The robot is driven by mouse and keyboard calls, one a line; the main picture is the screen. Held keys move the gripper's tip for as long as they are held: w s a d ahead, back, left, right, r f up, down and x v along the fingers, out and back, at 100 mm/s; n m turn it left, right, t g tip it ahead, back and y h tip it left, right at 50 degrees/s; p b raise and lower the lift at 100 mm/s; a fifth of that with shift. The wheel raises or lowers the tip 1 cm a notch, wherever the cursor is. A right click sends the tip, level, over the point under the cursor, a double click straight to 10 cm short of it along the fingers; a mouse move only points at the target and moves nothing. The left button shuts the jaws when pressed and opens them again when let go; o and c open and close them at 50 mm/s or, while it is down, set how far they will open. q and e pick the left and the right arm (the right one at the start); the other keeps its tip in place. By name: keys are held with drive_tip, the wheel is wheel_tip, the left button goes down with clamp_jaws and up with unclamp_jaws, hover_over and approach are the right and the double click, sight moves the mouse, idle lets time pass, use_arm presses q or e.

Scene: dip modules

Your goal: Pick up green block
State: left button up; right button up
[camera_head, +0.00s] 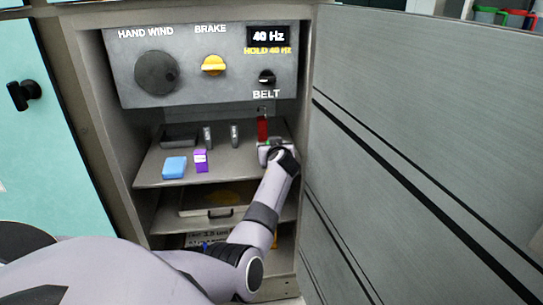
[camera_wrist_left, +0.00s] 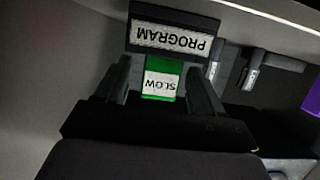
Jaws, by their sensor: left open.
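The green block (camera_wrist_left: 152,91) carries a white SLOW label, upside down in the left wrist view. It sits right beside a black holder with a PROGRAM label (camera_wrist_left: 170,38). My left gripper (camera_wrist_left: 160,84) is open, with one finger on each side of the green block. I cannot tell whether the fingers touch it. In the head view my left gripper (camera_head: 273,152) reaches onto the right end of the cabinet shelf, and the gripper mostly hides the green block. My right gripper is not in view.
A blue block (camera_head: 174,167) and a purple block (camera_head: 201,160) rest on the shelf's left part, with dark holders behind. The control panel (camera_head: 140,90) hangs above; the open cabinet door (camera_head: 420,130) is close on the right.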

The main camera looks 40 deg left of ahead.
use_arm(q)
drive_tip(key=shift+w+a+f, duration=0.1)
drive_tip(key=shift+w+a, duration=0.1)
drive_tip(key=shift+a, duration=0.05)
drive_tip(key=c, duration=1.1)
drive_tip(key=shift+o, duration=0.2)
